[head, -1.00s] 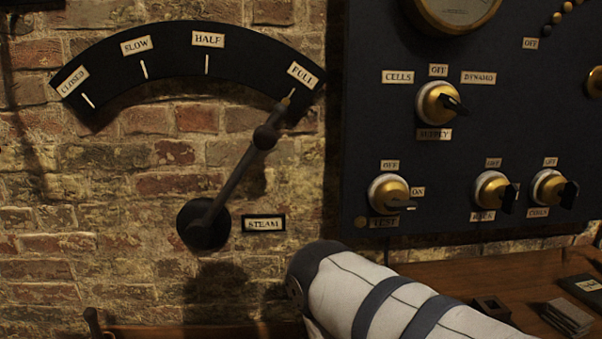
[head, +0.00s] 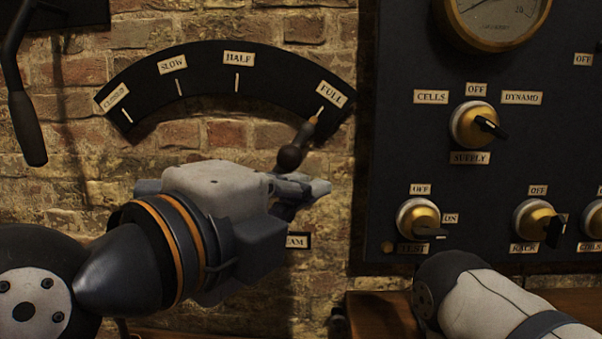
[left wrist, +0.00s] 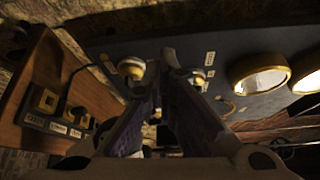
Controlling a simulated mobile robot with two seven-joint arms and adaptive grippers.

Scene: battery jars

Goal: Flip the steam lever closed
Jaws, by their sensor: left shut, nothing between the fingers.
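The steam lever (head: 291,157) points at the FULL mark in the head view, its tip at the right end of the dark curved scale (head: 207,65). Its ball knob shows just above my left gripper (head: 318,188), while its lower shaft and pivot are hidden behind that gripper and wrist. The CLOSED label (head: 115,96) is at the scale's left end. My left gripper is shut and empty, its fingers just below and right of the knob; I cannot tell whether they touch the lever. In the left wrist view its fingertips (left wrist: 170,60) converge. My right gripper is not in view.
A dark switch panel (head: 400,120) with brass knobs and a gauge (head: 492,18) fills the right side. My right arm crosses the lower right. Another dark handle (head: 27,128) hangs at the far left. The brick wall below the scale is clear at left.

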